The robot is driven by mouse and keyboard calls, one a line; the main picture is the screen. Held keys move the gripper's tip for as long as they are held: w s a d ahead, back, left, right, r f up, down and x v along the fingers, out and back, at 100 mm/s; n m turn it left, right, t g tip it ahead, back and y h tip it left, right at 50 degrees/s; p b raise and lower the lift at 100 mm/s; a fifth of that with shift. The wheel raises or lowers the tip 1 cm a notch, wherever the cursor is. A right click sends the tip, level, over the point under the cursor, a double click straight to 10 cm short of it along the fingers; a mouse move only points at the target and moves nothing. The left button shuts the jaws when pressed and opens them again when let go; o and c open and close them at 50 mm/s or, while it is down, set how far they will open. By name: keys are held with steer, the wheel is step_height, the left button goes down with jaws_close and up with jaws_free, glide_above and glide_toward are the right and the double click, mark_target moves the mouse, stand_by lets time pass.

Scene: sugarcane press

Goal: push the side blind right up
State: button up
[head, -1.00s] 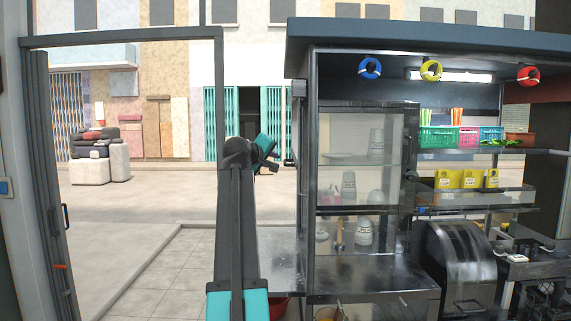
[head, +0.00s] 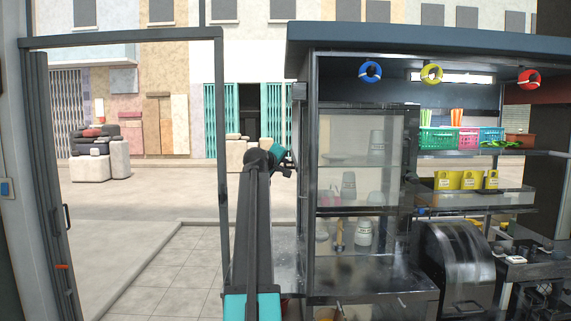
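I cannot make out a side blind for certain in the head view. The stall's dark left post (head: 307,190) stands right of my arm, with a small grey fitting (head: 298,91) near its top under the roof (head: 420,38). My gripper (head: 287,168) is at the far end of my raised arm, just left of this post and below the fitting. Its teal body shows, but its fingers are small and partly hidden, so I cannot tell their opening or whether they touch anything.
A glass cabinet (head: 350,205) with white containers stands right of the post. A tall dark frame (head: 221,120) stands left of my arm. The tiled floor (head: 175,265) there is clear.

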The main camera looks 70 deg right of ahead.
steer(key=shift+x, duration=1.2)
jaws_close()
